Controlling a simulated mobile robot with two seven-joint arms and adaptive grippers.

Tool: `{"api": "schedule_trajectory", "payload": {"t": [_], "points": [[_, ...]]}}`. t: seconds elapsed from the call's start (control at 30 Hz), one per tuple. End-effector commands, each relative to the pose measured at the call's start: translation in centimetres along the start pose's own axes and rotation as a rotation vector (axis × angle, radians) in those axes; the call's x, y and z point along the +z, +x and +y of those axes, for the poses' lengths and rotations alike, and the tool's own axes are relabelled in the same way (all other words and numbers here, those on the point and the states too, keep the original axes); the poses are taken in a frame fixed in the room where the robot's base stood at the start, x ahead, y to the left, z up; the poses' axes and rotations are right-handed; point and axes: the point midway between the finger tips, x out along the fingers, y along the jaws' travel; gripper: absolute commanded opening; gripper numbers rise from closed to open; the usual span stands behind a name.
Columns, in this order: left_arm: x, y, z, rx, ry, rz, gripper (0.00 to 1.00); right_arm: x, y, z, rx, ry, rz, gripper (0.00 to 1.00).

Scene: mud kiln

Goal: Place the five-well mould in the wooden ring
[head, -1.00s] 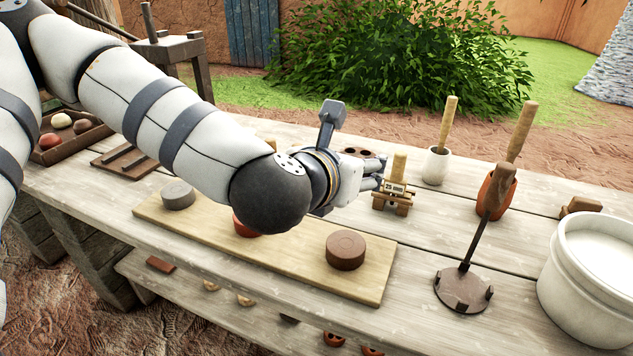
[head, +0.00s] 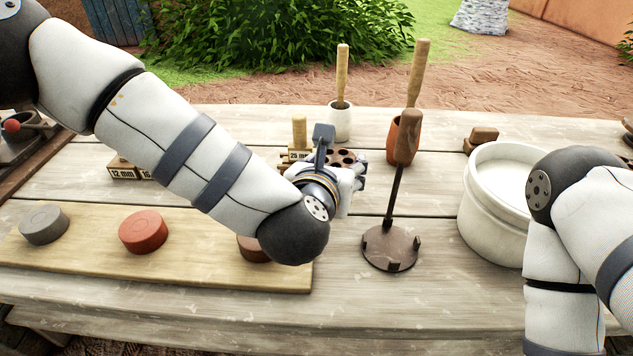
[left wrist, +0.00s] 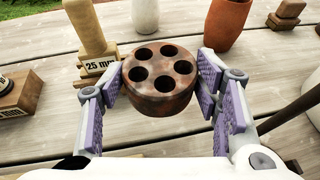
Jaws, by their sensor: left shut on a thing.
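The five-well mould is a round, mottled brown block with several dark wells in its top; it shows in the left wrist view (left wrist: 160,84) and in the head view (head: 344,158). My left gripper (head: 352,172) is shut on it, with purple pads at its left and right sides in the left wrist view. The mould is roughly level; the gap to the table is hard to judge. The arm hides part of it in the head view. I cannot pick out a wooden ring in either view. My right gripper is outside the frames.
A 25 mm wooden stamp (left wrist: 92,40) stands left of the mould. The white cup (head: 341,122), orange pot (head: 393,140) and dark long-handled tool (head: 390,248) stand nearby. A white bucket (head: 485,225) is at right. A board (head: 190,262) bears grey, red and brown discs.

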Motion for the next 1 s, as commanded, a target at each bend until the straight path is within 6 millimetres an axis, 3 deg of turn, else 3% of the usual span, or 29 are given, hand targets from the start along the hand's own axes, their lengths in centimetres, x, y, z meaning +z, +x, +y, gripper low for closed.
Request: {"api": "schedule_trajectory", "payload": {"t": [0.3, 0.67, 0.7, 0.77, 1.0], "points": [[-4.7, 1.9, 0.0, 0.0, 0.0, 0.003, 0.21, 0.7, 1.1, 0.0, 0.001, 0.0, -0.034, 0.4], [-5.0, 2.1, 0.0, 0.0, -0.001, -0.003, 0.21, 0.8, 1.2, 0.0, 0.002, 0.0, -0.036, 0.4], [-5.0, 2.1, 0.0, 0.0, -0.001, -0.002, 0.61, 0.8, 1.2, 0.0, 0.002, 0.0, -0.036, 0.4], [-5.0, 2.1, 0.0, 0.0, 0.0, -0.003, 0.75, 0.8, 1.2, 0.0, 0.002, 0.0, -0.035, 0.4], [-4.9, 2.1, 0.0, 0.0, 0.0, -0.002, 0.77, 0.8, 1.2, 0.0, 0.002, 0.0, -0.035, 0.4]]}}
